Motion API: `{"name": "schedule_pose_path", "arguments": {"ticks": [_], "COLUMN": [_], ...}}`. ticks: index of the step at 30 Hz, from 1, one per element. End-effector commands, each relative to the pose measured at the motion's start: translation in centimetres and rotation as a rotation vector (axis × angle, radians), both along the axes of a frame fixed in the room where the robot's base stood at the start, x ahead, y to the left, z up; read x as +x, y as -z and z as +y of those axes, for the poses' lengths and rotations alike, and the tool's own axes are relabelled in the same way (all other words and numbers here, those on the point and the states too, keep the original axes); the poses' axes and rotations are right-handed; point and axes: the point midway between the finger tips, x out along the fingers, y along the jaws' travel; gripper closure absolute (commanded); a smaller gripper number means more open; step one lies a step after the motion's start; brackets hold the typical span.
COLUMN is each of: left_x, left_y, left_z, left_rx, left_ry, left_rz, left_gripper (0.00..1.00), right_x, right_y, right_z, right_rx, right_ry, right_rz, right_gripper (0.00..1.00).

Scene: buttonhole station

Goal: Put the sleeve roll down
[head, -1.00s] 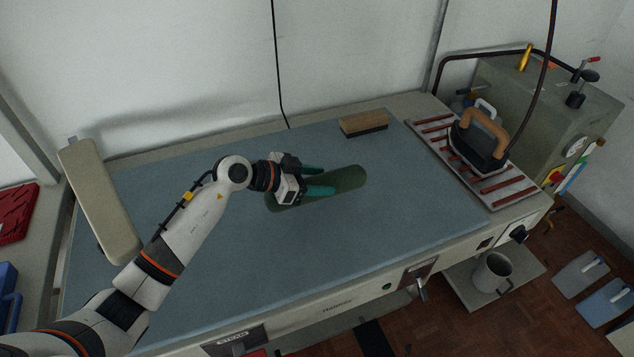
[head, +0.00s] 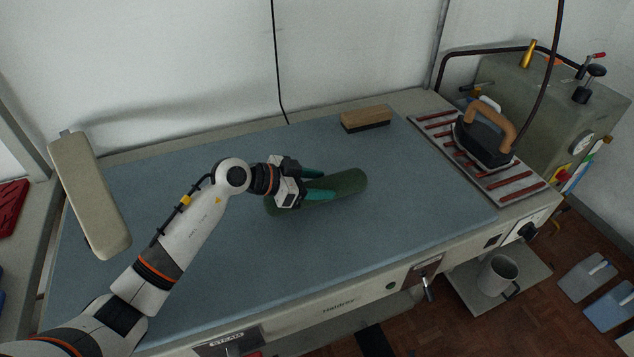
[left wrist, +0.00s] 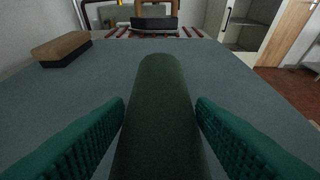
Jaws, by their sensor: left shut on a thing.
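The sleeve roll (head: 348,183) is a dark green padded cylinder, low over the blue-grey padded table top (head: 230,270) near its middle. It lies level, and I cannot tell whether its underside touches the pad. My left gripper (head: 318,184) is shut on the roll, one teal finger along each side. In the left wrist view the roll (left wrist: 160,110) runs straight away between the two fingers, its far end clear. The roll's near end is partly hidden by the gripper in the head view. My right gripper is not in view.
A wooden brush (head: 366,119) lies at the back of the table. An iron (head: 484,140) stands on a red-striped rest (head: 512,183) at the right, beside a grey-green boiler unit (head: 540,100). A beige padded arm (head: 90,195) is at the left. The front of the pad is clear.

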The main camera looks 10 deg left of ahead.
Motion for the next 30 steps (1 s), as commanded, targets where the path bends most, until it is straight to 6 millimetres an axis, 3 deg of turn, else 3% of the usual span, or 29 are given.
{"name": "schedule_pose_path", "arguments": {"ticks": [14, 15, 19, 30], "left_x": [0.0, 0.0, 0.0, 0.1], "left_y": [0.9, 1.0, 1.0, 0.6], "left_z": [0.0, 0.0, 0.0, 0.4], "left_rx": [-0.002, -0.001, -0.001, 0.0], "left_ry": [0.0, 0.001, 0.001, 0.001], "left_rz": [0.001, 0.0, 0.0, 0.003], "left_gripper": [0.84, 0.48, 0.26, 0.24], "right_x": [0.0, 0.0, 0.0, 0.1], "right_y": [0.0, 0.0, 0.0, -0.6], "right_z": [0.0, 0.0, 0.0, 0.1], "right_rx": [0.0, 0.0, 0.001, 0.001], "right_ry": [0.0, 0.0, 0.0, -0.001], "right_rz": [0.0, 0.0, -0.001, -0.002], "right_gripper": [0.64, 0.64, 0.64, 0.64]}}
